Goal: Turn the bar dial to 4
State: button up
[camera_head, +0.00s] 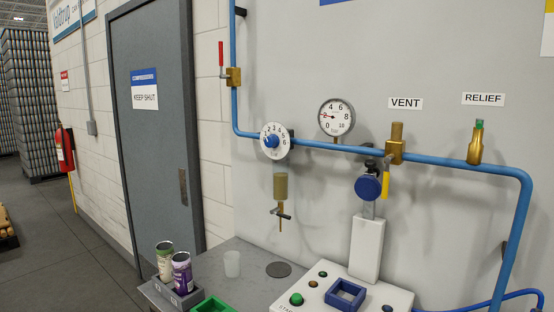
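The bar dial (274,141) is a round white disc with numbers around its edge and a blue knob at its centre. It sits on the blue pipe, left of the middle of the view. The knob's pointer seems to lean up and left, near the 2, but is too small to read surely. A round white gauge (336,118) stands to its right above the pipe, its red needle pointing left, near 2. My gripper is not in view, and nothing touches the dial.
Below the dial hang a cloudy bowl (281,187) and a small drain tap. A red-handled valve (233,77), yellow-handled vent valve (396,150) and relief valve (475,146) share the pipe. A grey bench (231,246) below holds cans and a white button panel (390,296).

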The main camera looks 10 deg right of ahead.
aim_at(272, 141)
jog(key=u, duration=0.05)
jog(key=k, duration=0.65)
jog(key=u, duration=0.3)
jog(key=i, duration=0.4)
jog(key=u, duration=0.6)
jog(key=i, duration=1.1)
jog(key=z, duration=0.2)
